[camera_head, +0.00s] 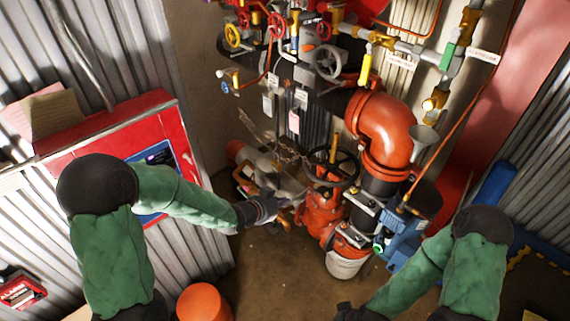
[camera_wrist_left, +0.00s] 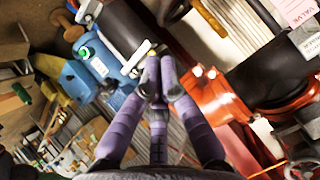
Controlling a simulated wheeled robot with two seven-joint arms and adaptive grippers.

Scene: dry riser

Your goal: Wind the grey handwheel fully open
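The grey handwheel (camera_head: 328,61) is on the upper pipework in the head view, below a row of smaller red and yellow wheels. A grey spoked wheel (camera_wrist_left: 302,168), likely the same one, shows at the lower right corner of the left wrist view. My left gripper (camera_head: 282,213) is low beside the red valve body, well below and left of the grey handwheel, not touching it. In the wrist view its lilac fingers (camera_wrist_left: 159,66) meet at the tips, with nothing seen between them. My right gripper (camera_head: 352,312) is partly cut off at the bottom edge; its fingers are unclear.
A larger black handwheel (camera_head: 335,168) sits on the red valve (camera_head: 322,212) close to my left gripper. A thick orange pipe elbow (camera_head: 385,125) stands to its right. A red cabinet (camera_head: 120,130) is at left and an orange drum (camera_head: 203,302) stands on the floor.

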